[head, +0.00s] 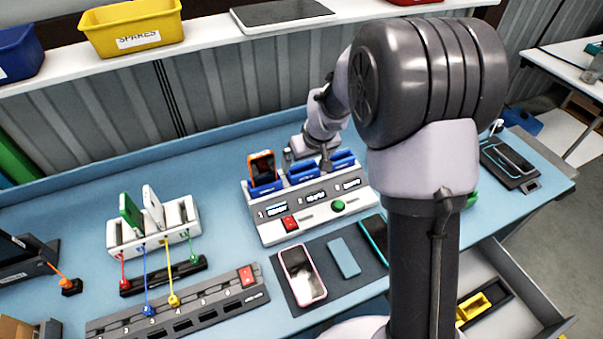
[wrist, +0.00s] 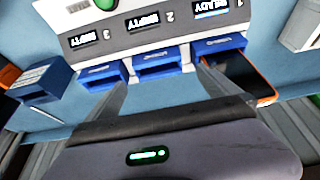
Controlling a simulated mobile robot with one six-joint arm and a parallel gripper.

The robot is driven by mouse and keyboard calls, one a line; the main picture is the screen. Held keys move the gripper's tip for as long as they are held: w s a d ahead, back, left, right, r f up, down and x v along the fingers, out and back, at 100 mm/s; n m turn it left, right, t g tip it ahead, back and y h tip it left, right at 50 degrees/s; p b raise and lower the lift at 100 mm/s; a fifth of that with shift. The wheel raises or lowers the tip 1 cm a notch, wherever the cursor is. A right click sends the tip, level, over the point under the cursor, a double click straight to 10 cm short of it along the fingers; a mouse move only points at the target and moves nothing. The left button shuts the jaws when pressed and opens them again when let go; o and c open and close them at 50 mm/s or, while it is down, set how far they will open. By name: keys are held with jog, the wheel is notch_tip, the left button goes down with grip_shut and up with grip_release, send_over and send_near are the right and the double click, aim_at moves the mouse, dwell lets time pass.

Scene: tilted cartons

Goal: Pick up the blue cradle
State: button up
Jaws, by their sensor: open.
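Three blue cradles sit in a row in the grey-white station (head: 325,208): a left one (head: 263,187) holding an orange-edged phone (head: 262,165), a middle one (head: 302,172) and a right one (head: 342,158). In the wrist view the station appears upside down, with the middle cradle (wrist: 160,65) by the display marked 2 EMPTY. My gripper (wrist: 158,80) is open, its fingers reaching toward either side of that cradle; contact cannot be told. A separate blue block-like holder (wrist: 40,88) stands left in the wrist view. My arm partly hides the right side of the station in the head view.
A white rack (head: 150,238) with green and white devices and coloured cables stands left. A dark mat (head: 325,278) with phones lies in front of the station. An open drawer (head: 520,285) is at the lower right. Blue table is clear behind the left rack.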

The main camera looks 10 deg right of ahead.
aim_at(304, 167)
jog(key=b+x, duration=0.1)
jog(key=x, duration=0.6)
jog(key=shift+w+d+r, duration=0.1)
jog(key=shift+d, duration=0.05)
jog(key=shift+r, duration=0.1)
jog(key=shift+c, duration=0.2)
jog(key=c, duration=1.4)
jog(key=shift+r, duration=0.1)
jog(key=shift+r, duration=0.3)
notch_tip(304, 167, up, 3)
jog(key=shift+f+p, duration=0.1)
jog(key=shift+p, duration=0.35)
jog(key=s+d+r+b, duration=0.1)
jog(key=s+d, duration=0.4)
jog(key=s, duration=1)
jog(key=shift+s+r+b, duration=0.15)
jog(key=shift+r+b, duration=0.05)
jog(key=shift+b, duration=0.55)
